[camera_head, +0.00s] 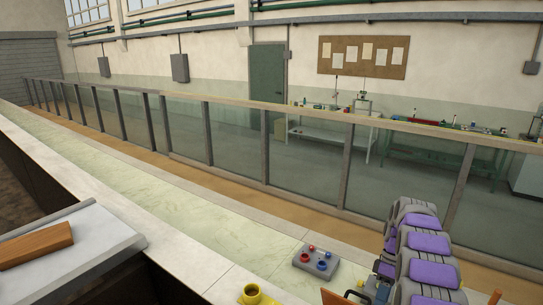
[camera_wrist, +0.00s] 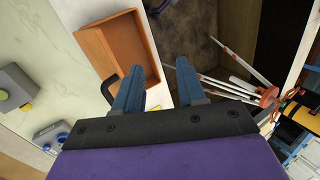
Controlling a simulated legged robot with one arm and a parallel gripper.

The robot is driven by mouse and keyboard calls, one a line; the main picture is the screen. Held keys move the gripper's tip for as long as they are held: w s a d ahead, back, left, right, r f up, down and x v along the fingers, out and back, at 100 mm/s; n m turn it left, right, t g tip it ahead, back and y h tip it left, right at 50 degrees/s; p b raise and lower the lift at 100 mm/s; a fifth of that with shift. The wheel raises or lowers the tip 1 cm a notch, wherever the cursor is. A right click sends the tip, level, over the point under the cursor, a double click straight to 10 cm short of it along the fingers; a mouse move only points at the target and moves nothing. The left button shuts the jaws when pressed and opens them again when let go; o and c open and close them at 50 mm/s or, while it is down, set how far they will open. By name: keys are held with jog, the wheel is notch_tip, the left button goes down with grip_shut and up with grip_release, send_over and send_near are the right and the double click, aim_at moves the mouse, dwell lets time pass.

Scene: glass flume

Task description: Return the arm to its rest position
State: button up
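My arm (camera_head: 424,250), grey with purple pads, rises at the lower right of the head view. My gripper (camera_wrist: 168,68) shows in the wrist view with its two blue fingers apart and nothing between them. It is open and empty. Beyond the left finger is an open brown wooden tray (camera_wrist: 122,48). A dark curved handle (camera_wrist: 108,88) lies beside that finger; I cannot tell what it belongs to. In the head view the gripper's end is mostly hidden behind the arm and the frame's bottom edge.
A wooden block (camera_head: 36,246) lies on a white-topped surface (camera_head: 100,232). The glass flume wall (camera_head: 235,140) runs behind. Thin rods (camera_wrist: 232,85) lie right of the fingers.

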jog(key=s+a+r+m+t+h+b, duration=0.15)
jog(key=s+a+m+b, duration=0.35)
jog(key=s+a+b, duration=1)
jog(key=s+a+f+m+b, duration=0.1)
jog(key=s+f+b, duration=0.2)
jog(key=s, duration=0.5)
jog(key=s+a+f+m+h+b, duration=0.1)
jog(key=s+f+m+b, duration=0.1)
jog(key=s+f, duration=0.3)
jog(key=s+a+f+m+t+b, duration=0.1)
jog(key=s+f+b, duration=0.3)
jog(key=s, duration=0.9)
jog(key=shift+a+f+m, duration=0.25)
jog(key=shift+a+m, duration=0.25)
jog(key=shift+m, duration=0.1)
